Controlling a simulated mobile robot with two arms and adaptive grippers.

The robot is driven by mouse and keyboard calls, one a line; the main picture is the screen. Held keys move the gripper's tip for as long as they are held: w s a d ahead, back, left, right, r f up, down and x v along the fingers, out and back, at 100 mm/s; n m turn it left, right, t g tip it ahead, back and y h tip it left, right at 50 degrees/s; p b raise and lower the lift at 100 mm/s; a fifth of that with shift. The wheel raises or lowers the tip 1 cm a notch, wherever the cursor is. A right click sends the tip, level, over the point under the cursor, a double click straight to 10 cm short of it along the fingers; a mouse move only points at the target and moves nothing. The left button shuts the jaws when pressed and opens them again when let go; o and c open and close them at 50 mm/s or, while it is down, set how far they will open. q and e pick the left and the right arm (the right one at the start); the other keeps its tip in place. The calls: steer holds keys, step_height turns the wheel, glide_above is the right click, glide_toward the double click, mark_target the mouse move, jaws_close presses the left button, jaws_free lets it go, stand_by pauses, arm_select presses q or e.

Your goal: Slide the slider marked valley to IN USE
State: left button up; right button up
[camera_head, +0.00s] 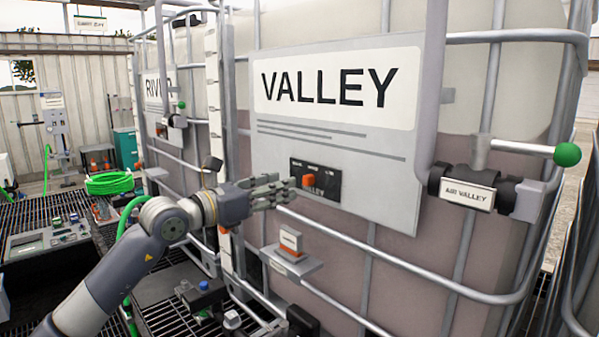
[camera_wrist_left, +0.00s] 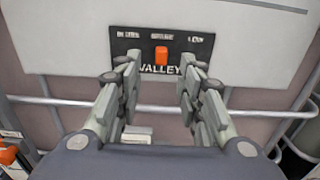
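The valley slider panel (camera_head: 316,180) is a black plate on the grey VALLEY sign (camera_head: 337,115) of a big caged tank. Its orange slider knob (camera_head: 308,181) stands out from the plate. In the left wrist view the orange knob (camera_wrist_left: 161,55) sits near the middle of the plate, under three small white labels too blurred to read surely. My left gripper (camera_head: 288,190) is just in front of the panel, to the left of the knob in the head view. In the left wrist view its fingers (camera_wrist_left: 160,82) are apart, with nothing between them. My right gripper is not in view.
A grey bracket with an orange-and-white block (camera_head: 291,241) juts out below the panel. Cage bars (camera_head: 350,243) run around the tank. An AIR VALLEY valve (camera_head: 467,195) with a green-knobbed handle is at right. The RIVER tank (camera_head: 158,88) stands at left.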

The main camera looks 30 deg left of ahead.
mark_target(304, 180)
arm_select(q)
steer(key=p+x, duration=0.1)
steer(key=x, duration=0.3)
steer(key=shift+d+r+p, duration=0.1)
steer(key=shift+r+p, duration=0.05)
steer(key=shift+p, duration=0.15)
steer(key=shift+p+x, duration=0.65)
steer(key=shift+x, duration=0.45)
steer(key=shift+w+d+f, duration=0.1)
steer(key=shift+w+f, duration=0.15)
steer(key=shift+w, duration=0.05)
steer(key=shift+c, duration=0.8)
jaws_close()
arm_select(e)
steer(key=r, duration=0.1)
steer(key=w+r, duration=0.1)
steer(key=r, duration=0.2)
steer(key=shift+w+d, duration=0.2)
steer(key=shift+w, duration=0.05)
